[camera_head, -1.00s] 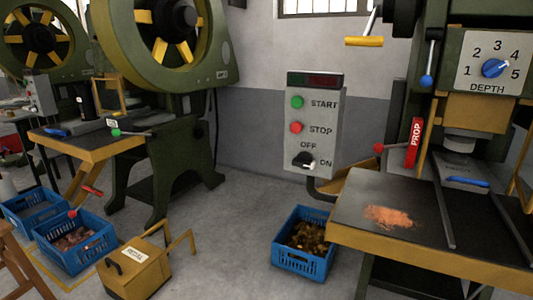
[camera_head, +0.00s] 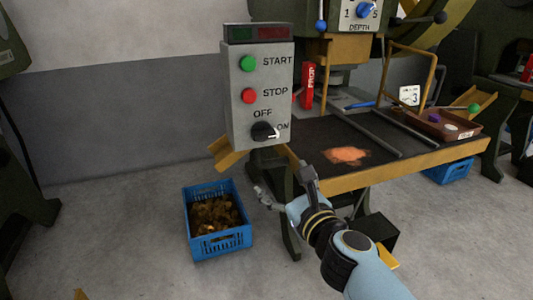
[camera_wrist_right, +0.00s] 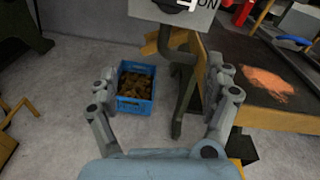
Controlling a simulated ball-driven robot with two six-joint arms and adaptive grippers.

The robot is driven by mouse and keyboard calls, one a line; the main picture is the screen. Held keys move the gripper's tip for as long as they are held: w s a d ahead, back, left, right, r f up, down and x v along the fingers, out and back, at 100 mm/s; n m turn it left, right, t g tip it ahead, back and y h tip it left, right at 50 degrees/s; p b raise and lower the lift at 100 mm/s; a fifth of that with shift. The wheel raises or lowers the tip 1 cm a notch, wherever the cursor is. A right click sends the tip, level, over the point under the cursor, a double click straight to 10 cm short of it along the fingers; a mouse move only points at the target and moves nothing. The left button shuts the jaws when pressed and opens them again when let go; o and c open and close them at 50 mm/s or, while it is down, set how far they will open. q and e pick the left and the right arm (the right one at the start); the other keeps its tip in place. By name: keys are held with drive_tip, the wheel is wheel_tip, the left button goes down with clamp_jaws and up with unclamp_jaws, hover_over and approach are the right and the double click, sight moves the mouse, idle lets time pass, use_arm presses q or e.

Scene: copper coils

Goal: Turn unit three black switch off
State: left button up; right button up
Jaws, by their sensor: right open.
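The black switch (camera_head: 264,131) is a rotary knob low on the grey control box (camera_head: 246,105), between the OFF and ON labels. Its white mark points right, toward ON. In the right wrist view the knob (camera_wrist_right: 176,4) is cut off by the top edge. My right gripper (camera_head: 283,180) is below the box, in front of the press table. Its two fingers are spread and empty, apart from the switch. In the right wrist view the open fingers (camera_wrist_right: 165,78) frame the floor and the blue crate. My left gripper is out of view.
A blue crate (camera_head: 247,240) of brownish scrap stands on the floor below and left of the box. The press table (camera_head: 405,160) with copper scraps (camera_head: 347,155) is right of my gripper. A card marked 3 (camera_head: 410,95) stands on it. Open floor lies left.

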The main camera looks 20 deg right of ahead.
sight(267, 137)
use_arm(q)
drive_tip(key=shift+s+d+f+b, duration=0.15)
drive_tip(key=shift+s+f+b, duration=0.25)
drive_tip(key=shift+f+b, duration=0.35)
use_arm(e)
drive_tip(key=w+r+m, duration=0.1)
drive_tip(key=w, duration=0.3)
drive_tip(key=w+r+m, duration=0.1)
drive_tip(key=w+r, duration=0.1)
drive_tip(key=w, duration=0.2)
drive_tip(key=w+r+t, duration=0.1)
drive_tip(key=w, duration=0.3)
drive_tip(key=shift+d+r+m, duration=0.1)
drive_tip(key=shift+r+m, duration=0.25)
drive_tip(key=shift+m, duration=0.05)
drive_tip(key=shift+c, duration=0.3)
drive_tip(key=c, duration=1.1)
